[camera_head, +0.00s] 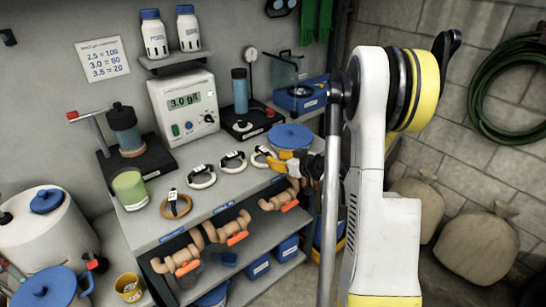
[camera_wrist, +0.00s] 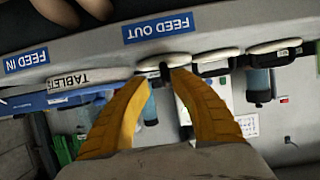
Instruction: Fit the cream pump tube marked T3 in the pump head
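Three cream tube loops with dark clips lie in a row on the grey bench: one at the left (camera_head: 201,177), one in the middle (camera_head: 232,161) and one at the right (camera_head: 263,156). Their marks are too small to read, so I cannot tell which is T3. My gripper (camera_wrist: 160,76) is at the right-hand loop. Its yellow fingers are apart, on either side of that loop's dark clip, with the cream loop (camera_wrist: 150,66) just beyond the tips. Whether they touch it is unclear. I cannot identify the pump head with certainty.
A tan loop (camera_head: 176,205) lies left of the cream ones. Behind stand a white display unit (camera_head: 184,104), a lever device (camera_head: 125,130) and a dark-based device (camera_head: 247,122). A blue-lidded tub (camera_head: 290,137) is close to my gripper. Fittings (camera_head: 228,226) fill the shelf below.

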